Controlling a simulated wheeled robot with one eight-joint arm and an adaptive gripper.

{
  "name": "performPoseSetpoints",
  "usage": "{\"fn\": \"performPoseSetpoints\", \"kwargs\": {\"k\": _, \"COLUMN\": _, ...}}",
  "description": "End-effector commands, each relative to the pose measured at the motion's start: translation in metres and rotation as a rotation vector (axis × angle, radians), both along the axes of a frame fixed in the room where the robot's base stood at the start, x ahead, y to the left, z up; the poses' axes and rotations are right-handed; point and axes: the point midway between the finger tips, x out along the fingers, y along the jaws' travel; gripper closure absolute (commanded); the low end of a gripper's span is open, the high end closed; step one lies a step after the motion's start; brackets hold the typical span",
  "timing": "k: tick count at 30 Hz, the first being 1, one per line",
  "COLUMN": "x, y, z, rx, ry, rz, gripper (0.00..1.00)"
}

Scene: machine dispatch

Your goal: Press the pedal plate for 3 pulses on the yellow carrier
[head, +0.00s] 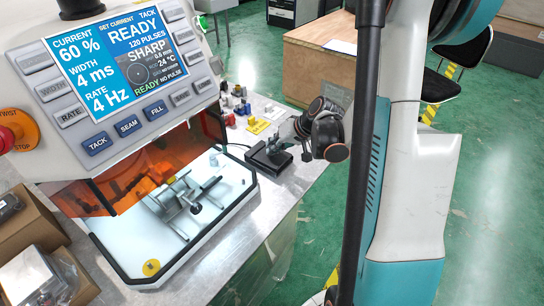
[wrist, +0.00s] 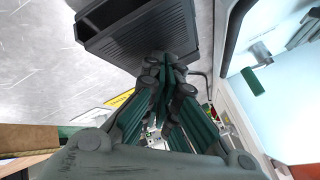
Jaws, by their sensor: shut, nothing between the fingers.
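The pedal plate (head: 266,161) is a black ribbed pedal on the bench, right of the machine. In the wrist view the pedal plate (wrist: 145,35) fills the upper middle. My gripper (head: 303,140) is shut and empty, at the pedal's right side. In the wrist view the fingertips (wrist: 168,65) overlap the pedal's lower edge; I cannot tell whether they touch it. Small yellow pieces (head: 258,126) lie behind the pedal; I cannot tell whether one is the yellow carrier. The machine's screen (head: 115,60) reads READY, 120 pulses, SHARP, "no pulse", 60 %, 4 ms, 4 Hz.
The machine's white tray holds a metal clamp fixture (head: 185,200) under an orange shield (head: 140,170). A red stop knob (head: 15,132) is at the left. Boxes (head: 35,240) stand at lower left.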

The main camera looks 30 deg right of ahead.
Motion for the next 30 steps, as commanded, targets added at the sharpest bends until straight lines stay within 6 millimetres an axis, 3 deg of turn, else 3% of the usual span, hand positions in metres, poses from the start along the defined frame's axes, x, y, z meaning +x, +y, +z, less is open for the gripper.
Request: {"fn": "performPoseSetpoints", "kwargs": {"k": 30, "x": -0.0014, "y": -0.0001, "z": -0.0098, "rx": 0.0, "ry": 0.001, "rz": 0.0, "gripper": 1.0}}
